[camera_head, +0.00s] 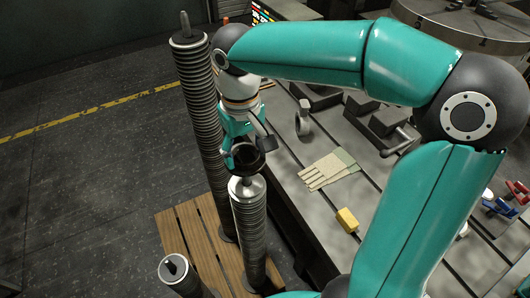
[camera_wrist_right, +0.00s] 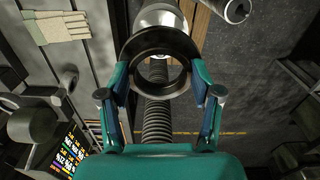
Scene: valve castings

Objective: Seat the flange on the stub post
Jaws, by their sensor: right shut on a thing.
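The flange (camera_head: 245,158) is a dark ring, held in my right gripper (camera_head: 248,146). The gripper is shut on its rim, with one finger on each side. In the right wrist view the flange (camera_wrist_right: 160,38) sits between the fingertips, and a ridged column shows through and below its hole. In the head view it appears just above the tip of the middle ridged post (camera_head: 250,215), which has a bright top and a thin peg. The peg is visible below the ring, so the flange is not down on that top. Which post is the stub is not certain. My left gripper is out of view.
A taller ridged post (camera_head: 200,90) stands close left of my right gripper. A lower post (camera_head: 175,268) is at the front left. The bench at right holds gloves (camera_head: 330,168), a yellow block (camera_head: 347,220) and dark blocks (camera_head: 362,103).

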